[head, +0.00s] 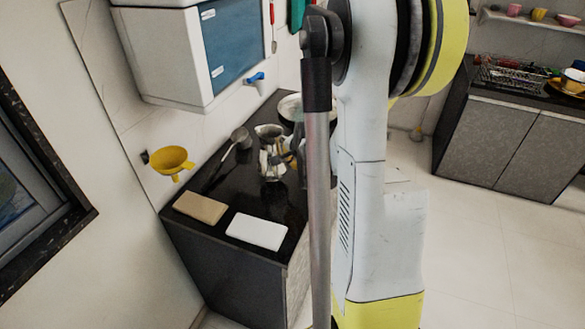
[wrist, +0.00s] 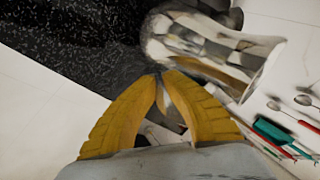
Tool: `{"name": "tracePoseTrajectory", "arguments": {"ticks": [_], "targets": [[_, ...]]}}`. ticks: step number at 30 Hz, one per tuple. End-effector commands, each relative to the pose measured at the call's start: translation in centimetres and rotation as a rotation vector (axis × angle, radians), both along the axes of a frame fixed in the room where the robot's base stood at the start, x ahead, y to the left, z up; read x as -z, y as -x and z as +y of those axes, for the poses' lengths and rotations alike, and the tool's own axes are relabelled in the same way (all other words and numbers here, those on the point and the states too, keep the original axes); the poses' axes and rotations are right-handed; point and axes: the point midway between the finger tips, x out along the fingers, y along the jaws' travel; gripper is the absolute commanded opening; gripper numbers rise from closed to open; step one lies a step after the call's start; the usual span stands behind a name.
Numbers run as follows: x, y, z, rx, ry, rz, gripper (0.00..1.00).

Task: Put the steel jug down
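The steel jug (head: 268,135) is a shiny, flared vessel, upright at the dark counter in the head view. I cannot tell whether its base touches the top. In the wrist view the jug (wrist: 205,42) fills the upper middle, its wide mouth to the right and its base over the black counter. My gripper (wrist: 160,76) has its yellow fingers closed together at the jug's near side, seemingly on its handle; the fingertips partly hide the grip. In the head view my own arm hides most of the gripper.
The black counter (head: 218,180) carries a ladle (head: 238,137), a tan board (head: 200,207) and a white board (head: 257,231) in front. A pale pan (head: 290,106) stands behind the jug. A water filter (head: 170,50) with blue tap hangs above; a yellow funnel (head: 171,158) is on the left wall.

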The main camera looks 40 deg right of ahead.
Motion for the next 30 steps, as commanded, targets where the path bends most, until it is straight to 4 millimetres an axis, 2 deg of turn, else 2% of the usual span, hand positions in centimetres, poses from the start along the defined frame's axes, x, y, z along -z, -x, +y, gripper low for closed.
{"name": "tracePoseTrajectory", "arguments": {"ticks": [1,3,14,15,16,26,30], "targets": [[1.3,0.0,0.0,0.000,0.000,-0.001,0.00],[2.2,0.0,0.0,0.000,0.000,-0.001,0.00],[2.5,0.0,0.0,0.000,0.000,-0.001,0.00],[2.4,0.0,0.0,-0.001,0.001,0.000,0.20],[2.4,0.0,0.0,-0.001,0.001,0.000,0.27],[2.2,0.0,0.0,-0.001,0.001,0.000,0.27],[0.9,0.7,0.4,0.000,0.000,0.000,0.27]]}}
